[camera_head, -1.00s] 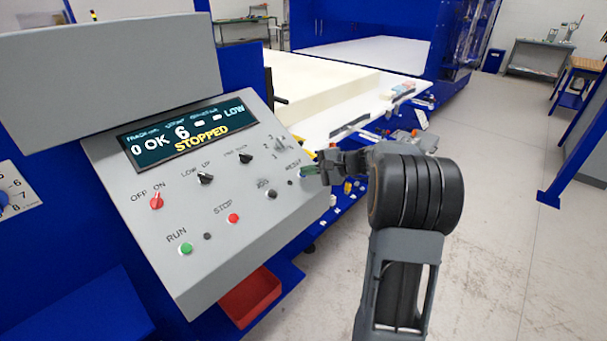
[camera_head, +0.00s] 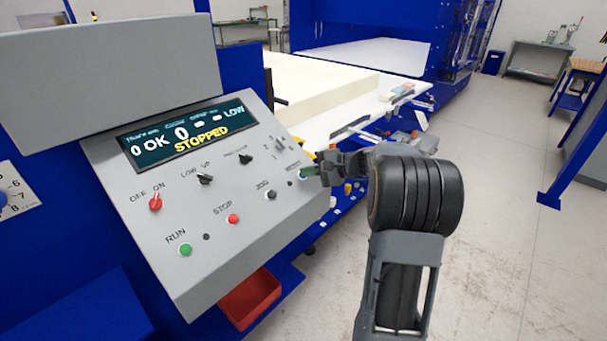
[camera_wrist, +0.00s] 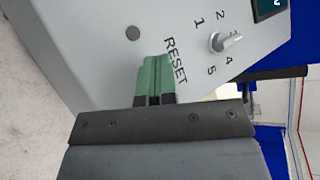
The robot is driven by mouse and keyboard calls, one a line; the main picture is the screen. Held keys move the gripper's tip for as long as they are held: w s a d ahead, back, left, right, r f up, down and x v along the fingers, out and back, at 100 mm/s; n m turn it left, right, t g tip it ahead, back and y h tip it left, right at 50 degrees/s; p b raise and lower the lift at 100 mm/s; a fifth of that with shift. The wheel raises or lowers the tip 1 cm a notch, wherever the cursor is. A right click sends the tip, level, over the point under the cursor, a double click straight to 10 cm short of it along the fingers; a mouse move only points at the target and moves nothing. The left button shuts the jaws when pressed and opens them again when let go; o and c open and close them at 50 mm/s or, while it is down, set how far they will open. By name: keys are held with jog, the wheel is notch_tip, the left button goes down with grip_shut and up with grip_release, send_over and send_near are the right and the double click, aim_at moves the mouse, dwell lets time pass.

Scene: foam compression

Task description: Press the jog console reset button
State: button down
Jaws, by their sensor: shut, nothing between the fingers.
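The jog console (camera_head: 140,229) is a grey sloped panel at the left in the head view, with a dark display (camera_head: 188,133) reading "0 OK 0", "LOW" and "STOPPED". My gripper (camera_head: 307,172) is at the panel's right edge, with its green fingertips shut and empty. In the wrist view my gripper (camera_wrist: 155,78) has its green fingertips against or very close to the panel, right beside the RESET label (camera_wrist: 176,61). The reset button itself is not visible; the fingertips seem to cover its place. Actual contact cannot be told.
A red STOP button (camera_head: 233,218), a green RUN button (camera_head: 186,249) and a red OFF/ON switch (camera_head: 156,203) sit on the panel. A numbered selector knob (camera_wrist: 226,42) and a dark round button (camera_wrist: 132,33) are near my fingertips. Open floor lies to the right.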

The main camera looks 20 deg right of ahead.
jog(key=shift+s+d+r, duration=0.1)
jog(key=shift+s+r, duration=0.25)
jog(key=shift+r, duration=0.2)
jog(key=r+p, duration=0.1)
jog(key=s+r, duration=0.1)
jog(key=r, duration=0.1)
jog(key=s+d+r+p, duration=0.1)
jog(key=shift+s+r+p, duration=0.15)
jog(key=shift+s+p, duration=0.05)
jog(key=shift+p, duration=0.1)
jog(key=shift+d, duration=0.1)
dwell(0.7)
